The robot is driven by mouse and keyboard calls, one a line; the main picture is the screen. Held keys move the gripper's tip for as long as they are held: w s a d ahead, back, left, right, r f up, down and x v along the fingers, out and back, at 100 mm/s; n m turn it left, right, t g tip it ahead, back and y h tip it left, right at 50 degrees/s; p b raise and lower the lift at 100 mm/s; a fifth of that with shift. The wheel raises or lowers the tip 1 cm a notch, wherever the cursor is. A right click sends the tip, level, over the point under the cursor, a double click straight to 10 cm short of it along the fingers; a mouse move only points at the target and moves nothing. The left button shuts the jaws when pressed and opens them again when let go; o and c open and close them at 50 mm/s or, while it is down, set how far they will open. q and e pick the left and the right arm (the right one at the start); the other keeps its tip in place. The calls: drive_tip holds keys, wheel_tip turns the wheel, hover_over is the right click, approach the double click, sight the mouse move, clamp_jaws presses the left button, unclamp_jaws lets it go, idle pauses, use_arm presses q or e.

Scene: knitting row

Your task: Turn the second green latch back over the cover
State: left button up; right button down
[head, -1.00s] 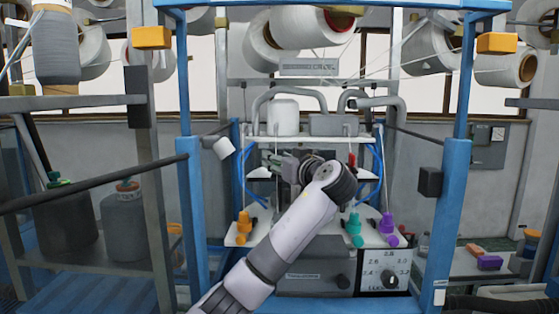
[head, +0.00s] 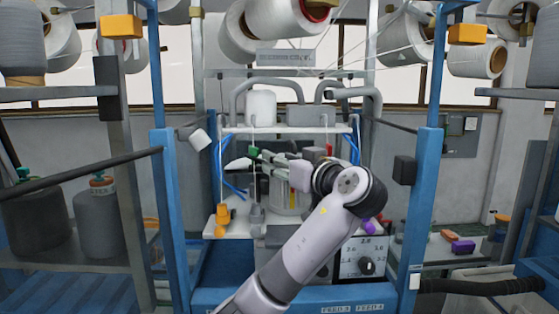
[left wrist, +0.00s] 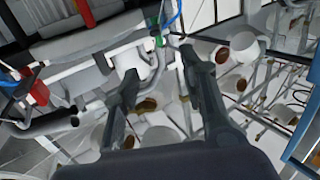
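A green latch (head: 253,152) stands at the left under the machine's white shelf in the head view. It also shows small in the left wrist view (left wrist: 159,41), just beyond the fingertips. My left gripper (head: 266,157) reaches in from the right, with its tips close to the green latch. In the left wrist view its two fingers (left wrist: 160,63) are apart with nothing between them. Contact with the latch cannot be told. A red latch (head: 329,150) is at the right, behind my wrist. I cannot clearly make out the cover. My right gripper is out of view.
Blue posts (head: 424,200) flank the machine. Below the shelf is a white ledge with an orange peg (head: 224,216) and a purple peg (head: 369,227), partly hidden by my arm. A dial (head: 367,266) is at the lower right. Yarn cones (head: 283,20) hang above.

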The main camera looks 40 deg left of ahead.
use_arm(q)
drive_tip(key=shift+c, duration=0.4)
drive_tip(key=shift+r, duration=0.4)
drive_tip(key=shift+c, duration=0.6)
drive_tip(key=r+p, duration=0.1)
drive_tip(key=r+h+p, duration=0.1)
drive_tip(key=d+r+p, duration=0.1)
drive_tip(key=shift+s+r+n+g, duration=0.15)
drive_tip(key=shift+r+n+g, duration=0.15)
drive_tip(key=shift+r+g, duration=0.1)
drive_tip(key=shift+c, duration=0.2)
wheel_tip(320, 180, up, 3)
drive_tip(key=d+h+p, duration=0.3)
drive_tip(key=g+p, duration=0.1)
drive_tip(key=p, duration=0.6)
approach(256, 148)
drive_tip(key=x, duration=0.9)
drive_tip(key=shift+a+r, duration=0.15)
drive_tip(key=shift+a, duration=0.05)
drive_tip(key=shift+w+a+f+p, duration=0.25)
drive_tip(key=shift+a+p, duration=0.05)
drive_tip(key=shift+a, duration=0.05)
